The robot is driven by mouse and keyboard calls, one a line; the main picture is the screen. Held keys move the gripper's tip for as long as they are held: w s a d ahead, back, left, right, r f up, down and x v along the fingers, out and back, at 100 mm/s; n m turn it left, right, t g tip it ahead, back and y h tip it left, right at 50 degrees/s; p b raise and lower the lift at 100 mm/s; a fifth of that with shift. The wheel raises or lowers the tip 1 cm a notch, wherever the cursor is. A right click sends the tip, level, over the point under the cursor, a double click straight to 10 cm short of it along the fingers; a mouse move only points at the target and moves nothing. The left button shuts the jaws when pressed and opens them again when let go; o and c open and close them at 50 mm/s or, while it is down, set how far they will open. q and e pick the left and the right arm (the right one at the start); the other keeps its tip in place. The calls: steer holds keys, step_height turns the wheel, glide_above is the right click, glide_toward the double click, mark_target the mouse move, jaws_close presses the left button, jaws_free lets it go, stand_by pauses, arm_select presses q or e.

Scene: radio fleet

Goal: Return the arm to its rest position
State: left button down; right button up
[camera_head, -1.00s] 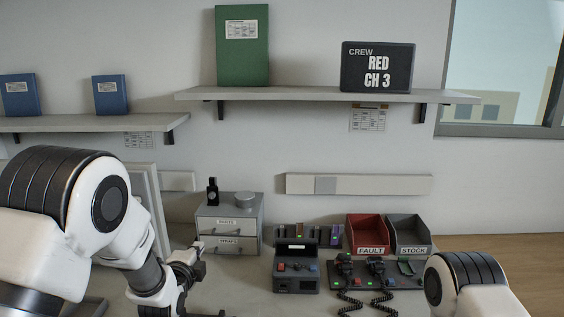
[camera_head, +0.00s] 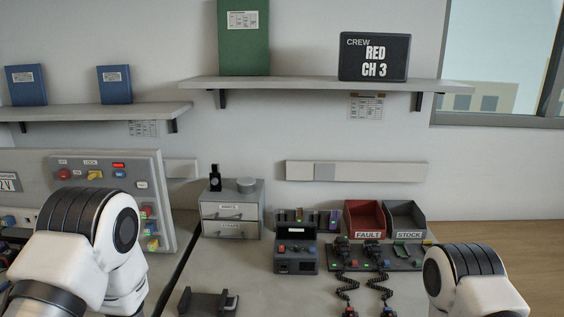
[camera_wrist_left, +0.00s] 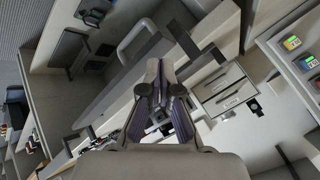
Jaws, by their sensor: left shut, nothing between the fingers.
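My left arm (camera_head: 85,245) shows as a white and black shoulder and upper links at the lower left of the head view. Its gripper is out of sight in that view. In the left wrist view my left gripper (camera_wrist_left: 160,66) is shut with its fingertips together, and nothing is held. It points over the bench area, apart from the grey drawer unit (camera_wrist_left: 222,88). My right arm (camera_head: 470,280) shows only as a link at the lower right of the head view, and its gripper is out of view.
A control panel (camera_head: 108,165) with buttons stands behind my left arm. The drawer unit (camera_head: 231,226), a radio tester (camera_head: 296,250), a red FAULT bin (camera_head: 366,233) and a grey STOCK bin (camera_head: 408,234) sit on the bench. A dark cradle (camera_head: 207,303) lies at the front. Bench around it is clear.

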arm_select(q)
steer(key=s+f+n+g, duration=0.3)
steer(key=s+f, duration=0.1)
steer(key=s, duration=0.6)
steer(key=s+a+f+n+g+b, duration=0.1)
steer(key=s+f+n+g, duration=0.25)
steer(key=s, duration=0.65)
steer(key=s+f+n+g, duration=0.2)
steer(key=s+f+n, duration=0.25)
steer(key=s, duration=0.45)
step_height(320, 180, down, 7)
steer(key=b, duration=0.7)
steer(key=shift+w+a+m, duration=0.15)
steer(key=shift+a+m, duration=0.05)
steer(key=shift+m, duration=0.2)
